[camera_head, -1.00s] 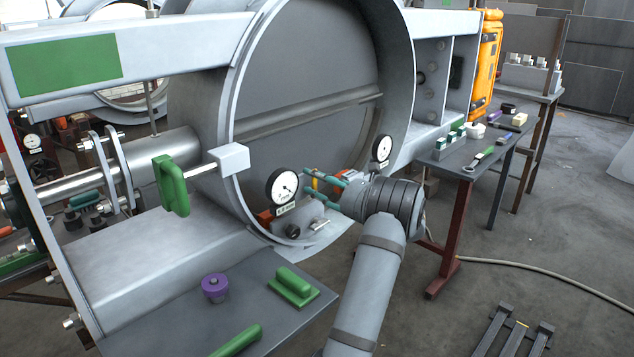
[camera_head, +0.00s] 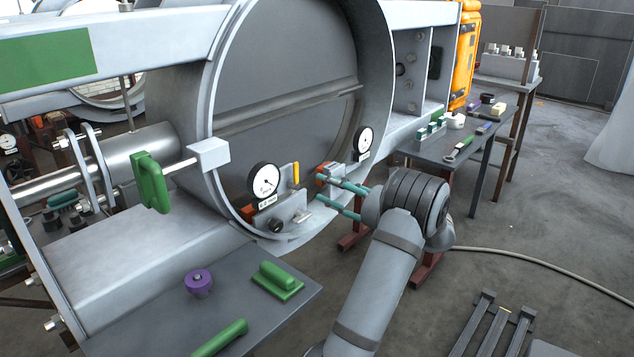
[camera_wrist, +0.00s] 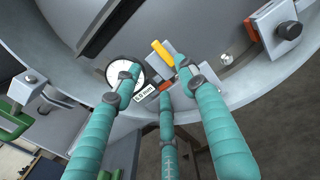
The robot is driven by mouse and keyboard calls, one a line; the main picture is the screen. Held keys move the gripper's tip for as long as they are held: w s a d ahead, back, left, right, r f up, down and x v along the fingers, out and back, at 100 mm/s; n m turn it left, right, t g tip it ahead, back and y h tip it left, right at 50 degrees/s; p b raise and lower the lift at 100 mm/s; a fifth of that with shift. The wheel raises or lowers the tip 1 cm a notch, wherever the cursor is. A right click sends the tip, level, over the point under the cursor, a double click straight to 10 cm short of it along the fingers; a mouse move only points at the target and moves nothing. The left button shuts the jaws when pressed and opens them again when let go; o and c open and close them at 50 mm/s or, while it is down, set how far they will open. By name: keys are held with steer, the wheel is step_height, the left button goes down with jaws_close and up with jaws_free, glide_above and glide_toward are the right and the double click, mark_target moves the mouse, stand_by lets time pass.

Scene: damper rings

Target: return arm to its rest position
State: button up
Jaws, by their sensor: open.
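My gripper (camera_head: 332,195) has teal fingers that are spread apart and empty. It points left toward the lower rim of the large round damper ring (camera_head: 212,120). In the wrist view my gripper's fingers (camera_wrist: 160,85) appear in front of the ring's lower rim, with a white dial gauge (camera_wrist: 126,72), its small label and a yellow lever (camera_wrist: 161,49) behind them. In the head view the gauge (camera_head: 264,181) and the yellow lever (camera_head: 295,173) stand left of the fingers, with a visible gap. My arm reaches up from the bottom edge.
A near grey table (camera_head: 225,310) holds a purple knob (camera_head: 198,281) and a green handle block (camera_head: 277,280). A side bench (camera_head: 440,150) at right carries small parts and tools. A green handle (camera_head: 152,182) sticks out at left. A hose and dark rails lie on the floor at right.

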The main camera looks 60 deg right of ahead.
mark_target(297, 170)
steer(key=shift+s, duration=0.45)
steer(key=shift+w, duration=0.15)
steer(key=w, duration=0.8)
steer(key=w+d, duration=0.1)
steer(key=w, duration=0.3)
steer(key=shift+s+d+r+m+p, duration=0.1)
steer(key=shift+d+r+m+p, duration=0.3)
steer(key=shift+p, duration=0.5)
steer(key=shift+s+d+f+m+p, duration=0.15)
steer(key=shift+d+m+p, duration=0.05)
steer(key=shift+m+p, duration=0.5)
steer(key=shift+d+f+m, duration=0.15)
steer(key=shift+f+m, duration=0.1)
steer(key=shift+m, duration=0.15)
